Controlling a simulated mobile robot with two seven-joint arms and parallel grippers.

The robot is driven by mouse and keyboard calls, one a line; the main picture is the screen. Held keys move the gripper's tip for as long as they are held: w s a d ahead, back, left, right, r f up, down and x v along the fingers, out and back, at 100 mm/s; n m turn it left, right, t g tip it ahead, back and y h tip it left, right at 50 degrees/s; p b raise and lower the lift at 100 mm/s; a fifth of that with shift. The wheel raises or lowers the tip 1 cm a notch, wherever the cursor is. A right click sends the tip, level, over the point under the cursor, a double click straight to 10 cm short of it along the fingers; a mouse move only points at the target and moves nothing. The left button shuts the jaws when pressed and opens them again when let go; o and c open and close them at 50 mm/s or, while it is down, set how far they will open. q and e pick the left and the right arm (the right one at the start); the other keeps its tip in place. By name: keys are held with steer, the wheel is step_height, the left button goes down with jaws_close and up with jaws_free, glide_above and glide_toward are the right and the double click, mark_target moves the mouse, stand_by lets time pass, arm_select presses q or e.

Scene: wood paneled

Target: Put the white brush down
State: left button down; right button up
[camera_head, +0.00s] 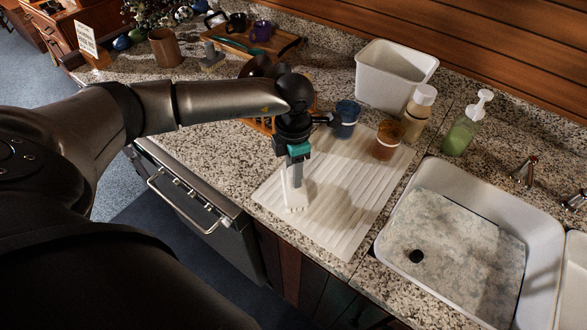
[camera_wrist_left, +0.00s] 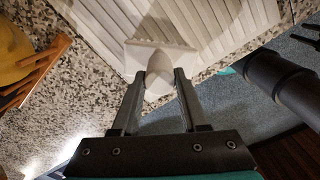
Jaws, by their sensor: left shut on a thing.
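The white brush (camera_head: 294,195) is upright over the left part of the ribbed white drying mat (camera_head: 345,217). Its head is low at the mat; I cannot tell whether it touches. My left gripper (camera_head: 297,165) is shut on the brush from above. In the left wrist view the two fingers of my left gripper (camera_wrist_left: 159,85) close on the brush (camera_wrist_left: 158,62), whose wide head points away from the wrist. The brush part between the fingers is partly hidden. My right gripper is not in view.
A blue cup (camera_head: 346,119) and an amber cup (camera_head: 388,140) stand at the mat's far end. A white bin (camera_head: 393,80), a beige bottle (camera_head: 417,115) and a green soap bottle (camera_head: 466,125) stand behind. The sink (camera_head: 535,235) lies right. The mat's near part is clear.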

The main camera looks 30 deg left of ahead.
arm_select(q)
steer(key=shift+c, duration=2.2)
jaws_free()
steer(key=shift+f, duration=0.1)
step_height(320, 180, up, 12)
steer(key=shift+r+b, duration=0.2)
steer(key=shift+b, duration=0.1)
